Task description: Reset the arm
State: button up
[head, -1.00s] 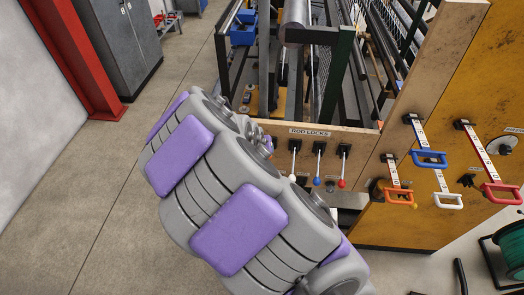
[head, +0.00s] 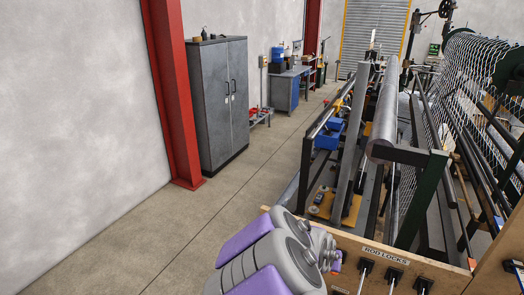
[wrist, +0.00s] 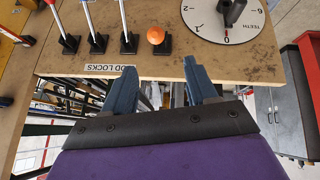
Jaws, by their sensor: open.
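My gripper (wrist: 159,68) shows in the wrist view with its two blue fingers spread apart and nothing between them. The fingers are in front of the lower edge of a wooden panel (wrist: 190,58), which appears upside down there. The panel carries the "ROD LOCKS" label (wrist: 110,70), several levers (wrist: 128,42), an orange knob (wrist: 156,36) and a white "TEETH" dial (wrist: 214,22). In the head view my purple and grey arm is at the bottom, beside the panel (head: 330,262). I cannot make out the fingers there.
The weaving machine with its steel roller (head: 384,120) and wire mesh (head: 470,75) fills the right side. A grey cabinet (head: 215,105) and a red column (head: 172,110) stand against the left wall. The concrete floor (head: 215,200) between wall and machine is clear.

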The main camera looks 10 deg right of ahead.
jog(key=s+a+f+n+g+y+b, duration=0.1)
jog(key=s+a+f+g+b, duration=0.1)
jog(key=s+b, duration=0.5)
jog(key=s+a+f+n+g+y+b, duration=0.2)
jog(key=s+a+f+b, duration=0.3)
jog(key=s, duration=0.8)
jog(key=s+a+f+n+g+y+b, duration=0.1)
jog(key=s+a+f+n+g+b, duration=0.1)
jog(key=s+f+b, duration=0.3)
jog(key=s+a+b, duration=0.1)
jog(key=s+b, duration=0.3)
jog(key=s, duration=0.2)
jog(key=shift+a+g+y, duration=0.15)
jog(key=shift+g+y, duration=0.15)
jog(key=shift+y, duration=0.1)
jog(key=shift+s, duration=0.1)
